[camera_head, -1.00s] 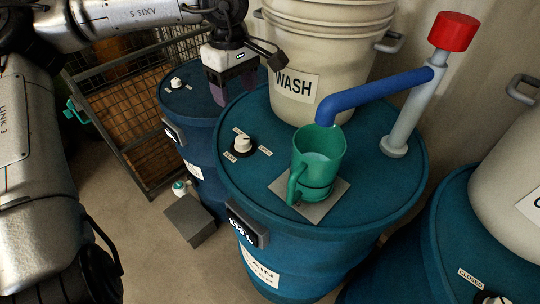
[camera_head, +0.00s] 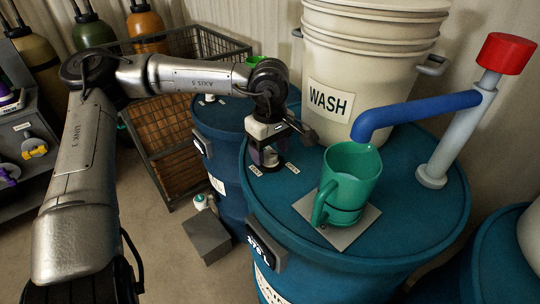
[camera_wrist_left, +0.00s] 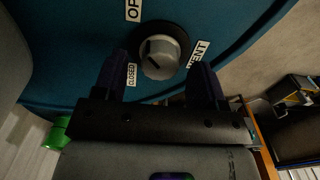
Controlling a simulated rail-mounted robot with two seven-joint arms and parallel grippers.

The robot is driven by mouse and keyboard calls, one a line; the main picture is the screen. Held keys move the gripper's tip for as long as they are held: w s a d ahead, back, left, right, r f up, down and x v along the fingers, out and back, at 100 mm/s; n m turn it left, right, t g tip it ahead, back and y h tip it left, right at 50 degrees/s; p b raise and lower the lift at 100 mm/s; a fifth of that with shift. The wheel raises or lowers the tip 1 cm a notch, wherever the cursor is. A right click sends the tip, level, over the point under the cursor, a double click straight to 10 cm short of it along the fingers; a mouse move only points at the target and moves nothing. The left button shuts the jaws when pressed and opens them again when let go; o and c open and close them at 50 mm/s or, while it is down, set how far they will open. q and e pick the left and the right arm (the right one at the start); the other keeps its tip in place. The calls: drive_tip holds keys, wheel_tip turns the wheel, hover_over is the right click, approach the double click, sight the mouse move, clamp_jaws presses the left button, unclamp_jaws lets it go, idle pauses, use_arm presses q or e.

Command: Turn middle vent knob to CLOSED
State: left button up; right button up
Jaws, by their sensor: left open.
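The middle vent knob (camera_wrist_left: 160,57) is a pale round knob on a dark base, on top of the blue middle drum (camera_head: 330,235). In the left wrist view an OPEN label (camera_wrist_left: 133,9), partly cut off, a CLOSED label (camera_wrist_left: 131,74) and a VENT label (camera_wrist_left: 198,53) surround it. Which way the knob points is not clear. My left gripper (camera_head: 268,160) is open, pointing down over the knob. In the left wrist view its fingers (camera_wrist_left: 160,82) lie on either side of the knob's near part, with no clear contact. In the head view the gripper mostly hides the knob.
A green mug (camera_head: 350,175) stands on a grey plate (camera_head: 300,208) right of the gripper, under a blue spout (camera_head: 415,112). White WASH buckets (camera_head: 350,60) stand behind. A wire crate (camera_head: 160,145) and another blue drum (camera_head: 215,125) are to the left.

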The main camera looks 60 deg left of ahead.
use_arm(q)
drive_tip(key=shift+f, duration=0.6)
drive_tip(key=c, duration=0.9)
